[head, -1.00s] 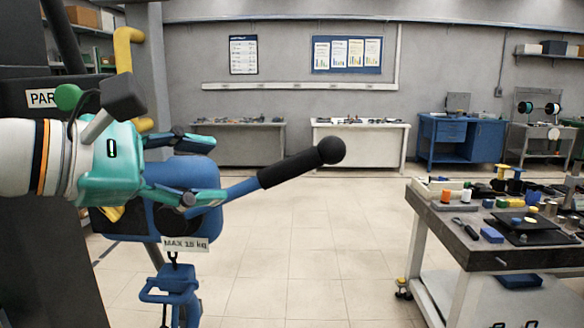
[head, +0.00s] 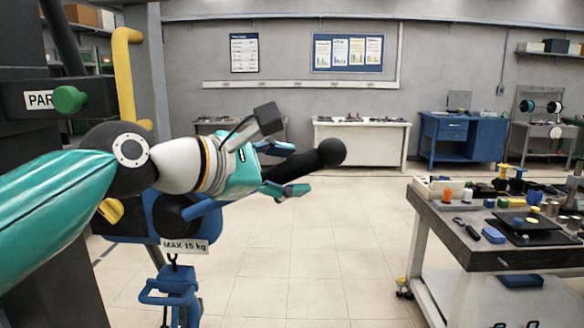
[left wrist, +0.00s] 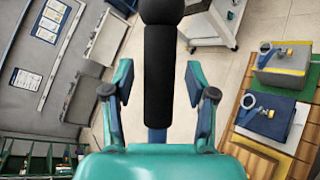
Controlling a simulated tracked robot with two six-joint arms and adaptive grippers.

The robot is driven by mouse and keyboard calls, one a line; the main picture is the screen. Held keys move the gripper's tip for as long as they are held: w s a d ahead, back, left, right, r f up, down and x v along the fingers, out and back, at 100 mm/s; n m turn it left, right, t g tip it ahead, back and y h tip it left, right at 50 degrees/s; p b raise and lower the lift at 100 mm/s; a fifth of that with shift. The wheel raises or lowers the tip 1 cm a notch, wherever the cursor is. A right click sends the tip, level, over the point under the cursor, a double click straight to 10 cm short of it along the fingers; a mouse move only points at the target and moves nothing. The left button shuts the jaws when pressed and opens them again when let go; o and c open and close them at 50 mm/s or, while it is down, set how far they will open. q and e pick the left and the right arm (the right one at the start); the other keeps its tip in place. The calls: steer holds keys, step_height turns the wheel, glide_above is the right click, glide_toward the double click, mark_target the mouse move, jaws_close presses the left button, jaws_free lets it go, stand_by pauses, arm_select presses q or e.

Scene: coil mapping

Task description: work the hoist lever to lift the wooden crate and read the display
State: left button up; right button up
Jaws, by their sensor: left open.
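The hoist lever's black grip with a ball end (head: 331,152) points right and slightly up from the blue hoist body (head: 186,228), which carries a "MAX 15 kg" label. My left gripper (head: 290,169) is open at the grip. In the left wrist view, the black grip (left wrist: 158,70) runs between its open fingers (left wrist: 159,84), with a gap on each side. A blue hook block (head: 172,288) hangs below the hoist. I cannot pick out the wooden crate for certain or see a display. My right gripper is not in view.
A workbench (head: 445,228) with small parts stands at right. In the left wrist view, grey (left wrist: 284,62) and blue (left wrist: 266,114) blocks with ring handles lie at right near wooden slats. A yellow pipe (head: 124,80) and green knob (head: 69,99) are at left. The middle floor is clear.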

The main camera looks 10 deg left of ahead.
arm_select(q)
steer(key=shift+w+d+f, duration=0.15)
steer(key=shift+w+d, duration=0.15)
steer(key=shift+w, duration=0.2)
jaws_close()
